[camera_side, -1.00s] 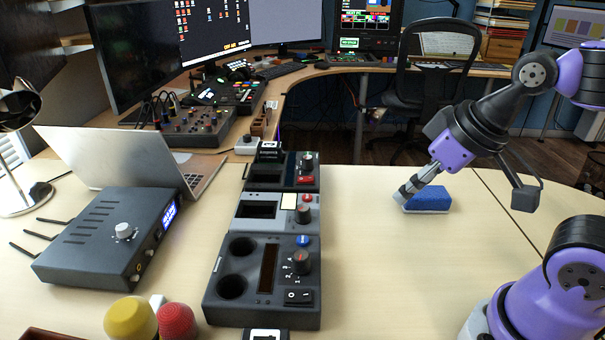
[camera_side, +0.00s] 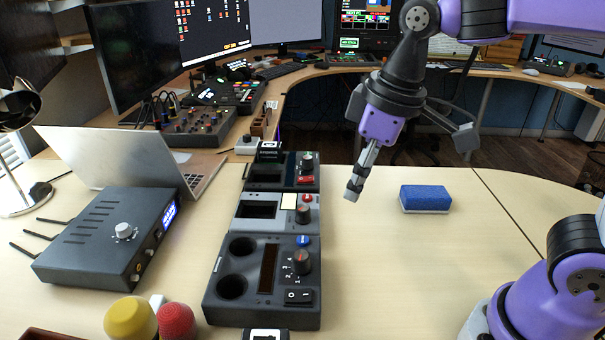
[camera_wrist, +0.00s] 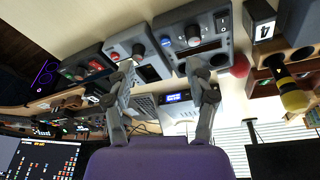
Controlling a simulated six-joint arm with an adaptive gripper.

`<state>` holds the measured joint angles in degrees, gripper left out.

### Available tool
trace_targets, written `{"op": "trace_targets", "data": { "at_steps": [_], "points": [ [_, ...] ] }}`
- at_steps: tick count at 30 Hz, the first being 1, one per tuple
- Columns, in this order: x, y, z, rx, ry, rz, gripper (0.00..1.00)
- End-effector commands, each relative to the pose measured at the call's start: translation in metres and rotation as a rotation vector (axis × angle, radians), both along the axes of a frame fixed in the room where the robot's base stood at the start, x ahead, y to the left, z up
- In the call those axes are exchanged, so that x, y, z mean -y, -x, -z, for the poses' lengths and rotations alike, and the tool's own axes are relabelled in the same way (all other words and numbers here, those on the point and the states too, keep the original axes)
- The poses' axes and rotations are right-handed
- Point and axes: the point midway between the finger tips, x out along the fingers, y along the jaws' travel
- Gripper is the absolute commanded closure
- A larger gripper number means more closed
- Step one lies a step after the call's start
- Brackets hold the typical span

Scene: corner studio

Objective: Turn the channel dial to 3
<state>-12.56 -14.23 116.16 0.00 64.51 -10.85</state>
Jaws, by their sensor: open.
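In the wrist view the same dial (camera_wrist: 193,33) shows beyond my fingers. My gripper (camera_side: 353,190) hangs above the bare table, right of and behind the dial, clear of every module. In the wrist view my gripper (camera_wrist: 162,72) is open, its two fingers apart with nothing between them.
A grey module (camera_side: 262,226) and another dark module (camera_side: 263,188) with knobs stand behind the panel. A blue block (camera_side: 426,198) lies to the right. A dark box (camera_side: 95,250) with a pale knob and a laptop (camera_side: 115,160) stand left.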

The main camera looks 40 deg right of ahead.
Motion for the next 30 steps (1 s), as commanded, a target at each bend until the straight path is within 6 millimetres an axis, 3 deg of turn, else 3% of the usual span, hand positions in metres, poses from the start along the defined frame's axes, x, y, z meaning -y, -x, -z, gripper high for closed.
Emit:
{"op": "trace_targets", "data": {
  "at_steps": [3, 9, 16, 24, 30],
  "points": [
    [-0.034, -0.021, 0.007, -0.106, 0.044, -0.176, 0.38],
    [-0.069, -0.036, 0.020, -0.204, 0.087, -0.348, 0.38],
    [-0.075, -0.038, 0.039, -0.224, 0.096, -0.379, 0.38],
    [-0.074, -0.037, 0.093, -0.224, 0.096, -0.376, 0.38],
    [-0.074, -0.038, 0.120, -0.222, 0.095, -0.375, 0.38]
  ]
}}
